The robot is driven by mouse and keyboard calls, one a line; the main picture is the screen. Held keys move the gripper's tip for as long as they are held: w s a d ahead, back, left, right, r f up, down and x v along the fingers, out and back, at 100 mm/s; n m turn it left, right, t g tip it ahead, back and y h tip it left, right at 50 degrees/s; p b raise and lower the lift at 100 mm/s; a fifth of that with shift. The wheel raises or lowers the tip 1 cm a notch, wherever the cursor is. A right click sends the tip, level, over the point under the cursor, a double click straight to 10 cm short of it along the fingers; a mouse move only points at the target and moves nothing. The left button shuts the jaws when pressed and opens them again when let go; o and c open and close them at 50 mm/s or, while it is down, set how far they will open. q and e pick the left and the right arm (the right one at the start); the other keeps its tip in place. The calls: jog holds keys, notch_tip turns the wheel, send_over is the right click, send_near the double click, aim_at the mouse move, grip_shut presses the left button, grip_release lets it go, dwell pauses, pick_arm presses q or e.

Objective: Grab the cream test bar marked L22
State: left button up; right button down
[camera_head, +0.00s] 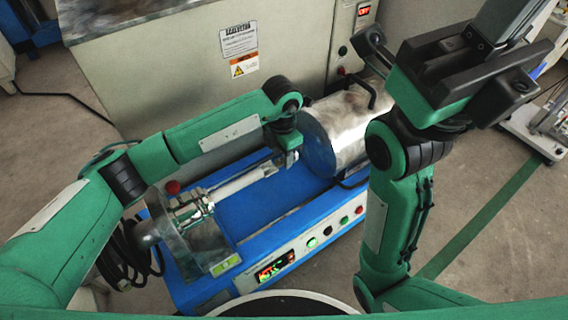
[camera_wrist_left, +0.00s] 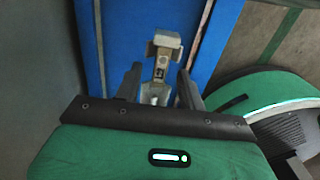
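A pale bar (camera_head: 240,183) lies along the blue machine, its left end at a metal clamp (camera_head: 190,210). I cannot read any mark on it in the head view. My left gripper (camera_head: 286,152) reaches down near the bar's right end, mostly hidden by its own wrist. In the left wrist view its two dark fingers (camera_wrist_left: 158,84) stand apart. A pale piece with a metal head (camera_wrist_left: 163,44) shows between and beyond them. I cannot tell whether the fingers touch it, or read its mark. My right gripper (camera_head: 440,78) is raised at the upper right, away from the machine.
A shiny metal cylinder (camera_head: 346,126) with a blue end stands at the right of the blue machine. A red knob (camera_head: 172,187) rises by the clamp. A control panel (camera_head: 290,258) with buttons lines the front. A grey cabinet (camera_head: 200,75) closes off the back.

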pick_arm(q)
jog(key=shift+f, duration=0.25)
jog(key=shift+c, duration=0.2)
grip_shut()
